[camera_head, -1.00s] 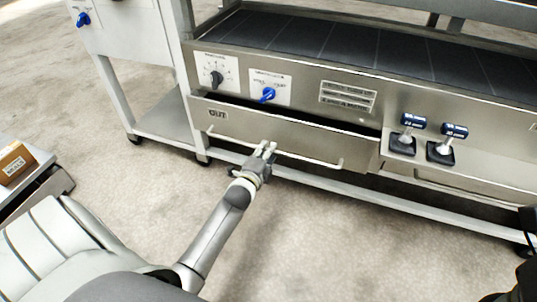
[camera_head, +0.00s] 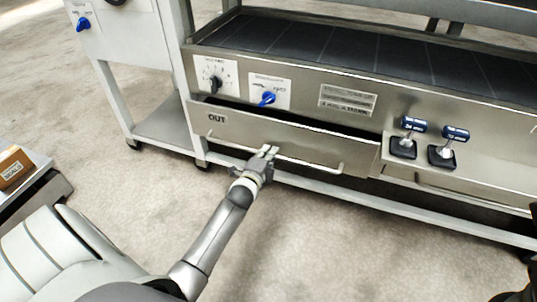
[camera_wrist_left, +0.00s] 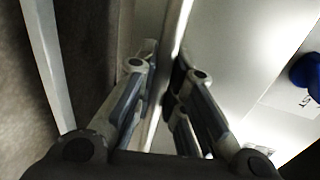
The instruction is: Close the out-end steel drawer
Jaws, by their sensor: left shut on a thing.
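The out-end steel drawer (camera_head: 300,137), marked "OUT", sits in the front of the steel machine. It stands a little open, with a dark gap along its top edge. A long bar handle (camera_head: 315,162) runs across its front. My left gripper (camera_head: 268,152) is at the left part of this handle. In the left wrist view, the left gripper (camera_wrist_left: 165,70) has its fingers on both sides of the handle bar (camera_wrist_left: 178,25), shut on it. My right gripper is not clearly in view.
Above the drawer are a black knob (camera_head: 215,84) and a blue switch (camera_head: 266,99). Two blue-topped levers (camera_head: 413,125) stand to the right. A second handle (camera_head: 470,190) is below them. A cart with a brown box (camera_head: 14,166) is at the left. The floor in front is clear.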

